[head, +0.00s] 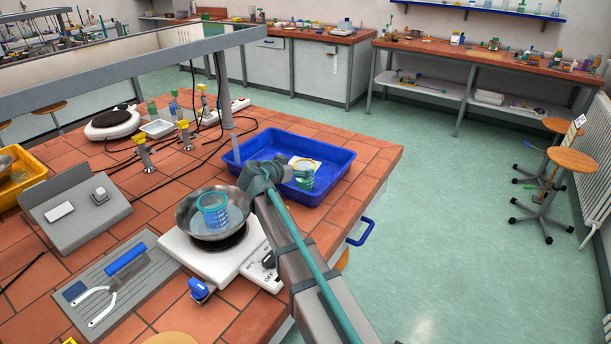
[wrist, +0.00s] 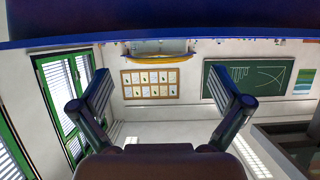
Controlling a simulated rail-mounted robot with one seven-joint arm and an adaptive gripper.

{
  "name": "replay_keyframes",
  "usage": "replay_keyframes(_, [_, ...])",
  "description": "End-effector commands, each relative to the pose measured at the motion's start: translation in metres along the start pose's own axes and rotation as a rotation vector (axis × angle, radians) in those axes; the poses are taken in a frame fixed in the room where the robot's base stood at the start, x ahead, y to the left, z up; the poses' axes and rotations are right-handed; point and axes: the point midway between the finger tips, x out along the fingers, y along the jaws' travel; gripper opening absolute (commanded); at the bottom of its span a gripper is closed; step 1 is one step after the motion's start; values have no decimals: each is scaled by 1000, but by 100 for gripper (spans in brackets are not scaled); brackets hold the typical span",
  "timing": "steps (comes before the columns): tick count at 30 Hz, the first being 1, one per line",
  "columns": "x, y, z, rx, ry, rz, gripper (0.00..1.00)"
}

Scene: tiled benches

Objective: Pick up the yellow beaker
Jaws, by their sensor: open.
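A clear beaker with a yellow rim (head: 306,162) and green showing at its lower part stands in the blue tray (head: 337,158) in the head view. My arm passes just left of it and covers part of the tray. I cannot tell whether this is the yellow beaker or whether more than one vessel stands there. My gripper (wrist: 166,93) is open and empty in the wrist view, its two fingers spread wide. No beaker shows between them. The fingers cannot be made out in the head view.
A blue beaker (head: 213,211) stands in a metal pan (head: 184,215) on a white hotplate (head: 204,259). Gas taps (head: 143,155) and a grey upright post (head: 226,95) stand behind. A blue surface (wrist: 170,20) crosses the top of the wrist view. Bare tiles (head: 378,165) lie right of the tray.

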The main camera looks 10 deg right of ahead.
Motion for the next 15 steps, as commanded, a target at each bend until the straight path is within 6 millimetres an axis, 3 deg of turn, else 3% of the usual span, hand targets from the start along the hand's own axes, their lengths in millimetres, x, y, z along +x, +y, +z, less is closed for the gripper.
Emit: replay_keyframes(15, [53,0,-1,-1,0,1,100])
